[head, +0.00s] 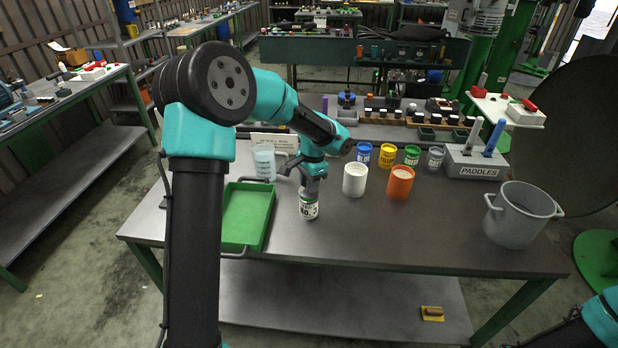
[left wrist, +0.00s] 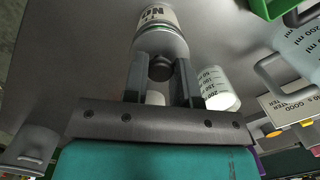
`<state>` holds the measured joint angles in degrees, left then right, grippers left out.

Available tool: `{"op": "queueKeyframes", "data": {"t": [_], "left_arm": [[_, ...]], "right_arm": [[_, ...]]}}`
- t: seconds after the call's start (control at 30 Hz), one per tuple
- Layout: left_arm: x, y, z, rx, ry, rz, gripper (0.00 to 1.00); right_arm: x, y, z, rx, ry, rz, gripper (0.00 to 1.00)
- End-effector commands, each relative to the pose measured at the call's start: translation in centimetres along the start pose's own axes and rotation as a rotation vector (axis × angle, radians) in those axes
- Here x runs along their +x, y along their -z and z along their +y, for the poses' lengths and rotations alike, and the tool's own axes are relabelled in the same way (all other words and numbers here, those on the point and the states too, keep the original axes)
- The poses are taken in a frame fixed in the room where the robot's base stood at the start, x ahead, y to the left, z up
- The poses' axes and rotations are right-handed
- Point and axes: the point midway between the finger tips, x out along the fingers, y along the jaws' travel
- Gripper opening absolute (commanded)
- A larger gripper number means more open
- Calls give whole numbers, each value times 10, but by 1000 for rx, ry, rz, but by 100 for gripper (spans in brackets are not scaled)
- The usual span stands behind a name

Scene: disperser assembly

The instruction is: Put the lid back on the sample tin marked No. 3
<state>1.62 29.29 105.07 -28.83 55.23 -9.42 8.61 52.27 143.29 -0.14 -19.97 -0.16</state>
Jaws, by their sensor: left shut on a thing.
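The sample tin (head: 308,209) stands upright on the table, right of the green tray. Its white label shows "No", but I cannot read the digit. It also shows in the left wrist view (left wrist: 160,18). My left gripper (head: 311,184) points down directly over the tin. In the left wrist view, its fingers (left wrist: 160,78) are shut on the dark knob of the lid (left wrist: 160,68). The lid's grey disc is at the tin's top, partly hidden by the fingers. I cannot tell whether it is fully seated. My right gripper is out of view.
The green tray (head: 230,218) and a beaker (head: 264,163) are left of the tin. A white cup (head: 355,182) and an orange cup (head: 400,184) stand to the right. The front middle table is clear.

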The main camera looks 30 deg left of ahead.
Motion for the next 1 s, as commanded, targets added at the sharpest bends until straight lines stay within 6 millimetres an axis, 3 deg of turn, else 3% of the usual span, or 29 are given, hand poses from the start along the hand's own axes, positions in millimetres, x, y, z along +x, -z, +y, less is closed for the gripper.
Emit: {"op": "queueKeyframes", "data": {"t": [0.27,1.0], "left_arm": [[11,1,0,-1,-1,0,3],[10,1,0,-1,0,0,3]], "right_arm": [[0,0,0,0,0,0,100],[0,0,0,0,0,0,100]]}}
